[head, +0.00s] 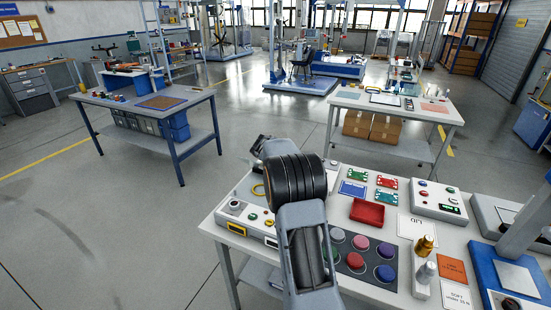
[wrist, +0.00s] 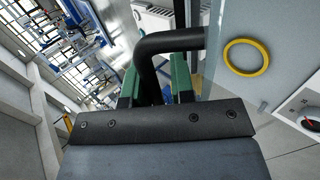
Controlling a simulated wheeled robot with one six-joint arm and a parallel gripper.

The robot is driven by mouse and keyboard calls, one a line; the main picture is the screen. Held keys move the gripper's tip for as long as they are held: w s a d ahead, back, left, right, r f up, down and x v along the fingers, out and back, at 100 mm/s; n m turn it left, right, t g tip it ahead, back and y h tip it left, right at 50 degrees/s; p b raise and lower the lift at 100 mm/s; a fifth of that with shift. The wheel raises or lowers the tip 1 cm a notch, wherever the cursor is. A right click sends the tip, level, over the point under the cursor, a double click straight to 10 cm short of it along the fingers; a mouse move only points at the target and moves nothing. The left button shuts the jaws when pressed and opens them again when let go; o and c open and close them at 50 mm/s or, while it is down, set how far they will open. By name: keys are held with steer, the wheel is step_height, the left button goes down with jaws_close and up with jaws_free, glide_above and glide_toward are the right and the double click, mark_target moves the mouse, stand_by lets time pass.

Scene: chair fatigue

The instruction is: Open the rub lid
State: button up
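My gripper (wrist: 155,88) shows in the wrist view with two green fingers spread apart. A black bent bar (wrist: 172,40), like a handle, passes between them and turns right towards the edge of a pale grey surface. I cannot tell whether the fingers press on the bar. In the head view my arm reaches over the left rear of the right-hand table (head: 334,182), and its black wrist hides the fingertips. I cannot make out a lid as such. A card marked "LID" (head: 411,226) lies on that table.
A yellow ring (wrist: 229,57) lies right of the bar, beside a white gauge (wrist: 298,112). Floor left of the table is clear.

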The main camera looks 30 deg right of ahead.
steer(key=b+v, duration=0.2)
steer(key=v, duration=1.1)
steer(key=shift+a+r, duration=0.1)
